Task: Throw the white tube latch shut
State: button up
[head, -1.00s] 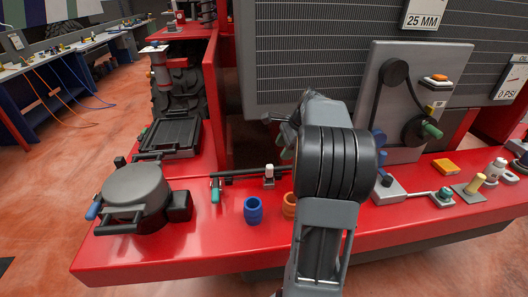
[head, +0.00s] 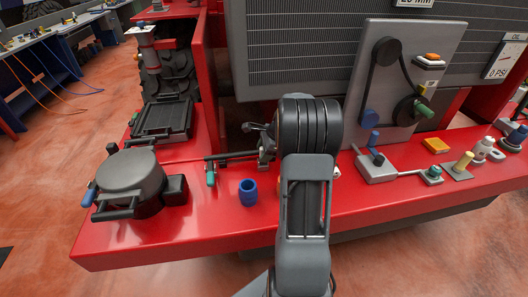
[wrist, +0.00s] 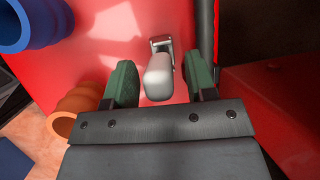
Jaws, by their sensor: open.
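The white tube latch (wrist: 158,80) shows in the wrist view as a pale rounded lever on a small metal bracket, over the red surface. My gripper (wrist: 161,66) is open, with one green finger pad on each side of the lever. Small gaps show between the pads and the lever, so it is not clamped. In the head view my wrist and arm hide most of the latch and my fingers. The dark tube (head: 231,155) runs along the red deck towards the latch.
A blue cup-like part (head: 248,192) stands on the red deck (head: 215,225) left of my arm, and an orange one (wrist: 70,108) sits near my left finger. A round grey lidded unit (head: 130,178) is further left. A pulley panel (head: 400,80) stands to the right.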

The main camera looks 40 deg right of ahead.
jog(key=shift+f, duration=0.15)
grip_shut()
dwell(0.5)
